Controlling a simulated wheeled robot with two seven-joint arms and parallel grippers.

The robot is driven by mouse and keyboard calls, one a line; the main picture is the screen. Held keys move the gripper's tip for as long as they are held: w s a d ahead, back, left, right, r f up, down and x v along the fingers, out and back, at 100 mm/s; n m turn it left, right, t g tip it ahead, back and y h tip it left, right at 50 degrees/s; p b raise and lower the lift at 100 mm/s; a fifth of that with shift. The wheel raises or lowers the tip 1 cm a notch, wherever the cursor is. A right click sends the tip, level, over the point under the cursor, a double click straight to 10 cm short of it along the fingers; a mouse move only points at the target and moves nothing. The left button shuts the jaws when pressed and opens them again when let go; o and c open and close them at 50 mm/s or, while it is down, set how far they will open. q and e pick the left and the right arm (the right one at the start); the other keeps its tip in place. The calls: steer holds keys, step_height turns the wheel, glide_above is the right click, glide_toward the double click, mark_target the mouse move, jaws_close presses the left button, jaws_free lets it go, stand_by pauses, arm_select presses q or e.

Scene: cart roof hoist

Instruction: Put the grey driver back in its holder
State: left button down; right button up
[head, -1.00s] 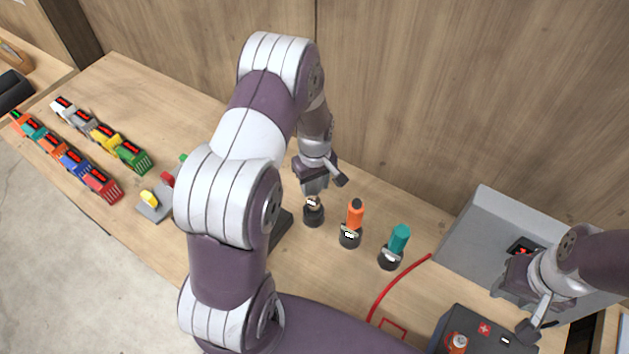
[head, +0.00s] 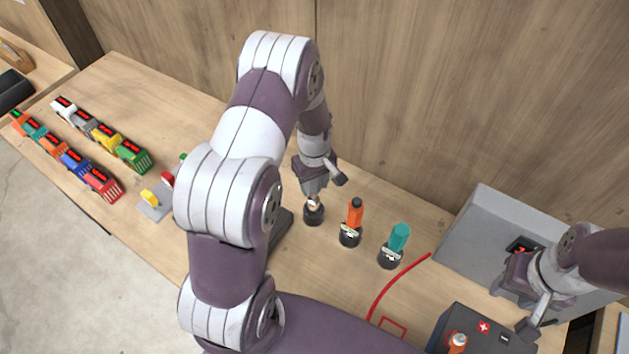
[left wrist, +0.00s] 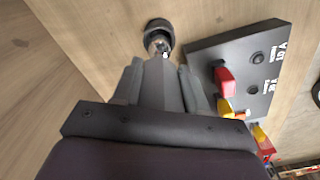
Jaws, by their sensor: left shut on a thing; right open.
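My left gripper (head: 314,186) is shut on the grey driver and points down over a round black holder (head: 314,214) on the bench. In the left wrist view the driver's grey handle (left wrist: 163,86) shows between the fingers, in line with the black holder (left wrist: 158,27). The driver's lower end is at the holder's mouth; I cannot tell how deep it sits. My right gripper (head: 541,309) is open and empty at the right, above a dark box.
An orange driver (head: 355,212) and a teal driver (head: 399,236) stand in holders to the right. A panel with coloured switches (left wrist: 228,80) is close beside the left gripper. A grey case (head: 470,235), a dark box (head: 465,318) and a red cable (head: 390,287) lie further right.

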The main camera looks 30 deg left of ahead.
mark_target(314, 199)
arm_select(q)
steer(key=shift+f+b, duration=2.05)
steer(key=shift+f, duration=0.75)
steer(key=c, duration=0.5)
jaws_free()
steer(key=shift+r, duration=0.5)
step_height(314, 199, up, 11)
steer(key=b, duration=0.3)
steer(key=shift+f, duration=0.15)
steer(key=shift+r, duration=0.5)
steer(key=shift+s+f, duration=0.1)
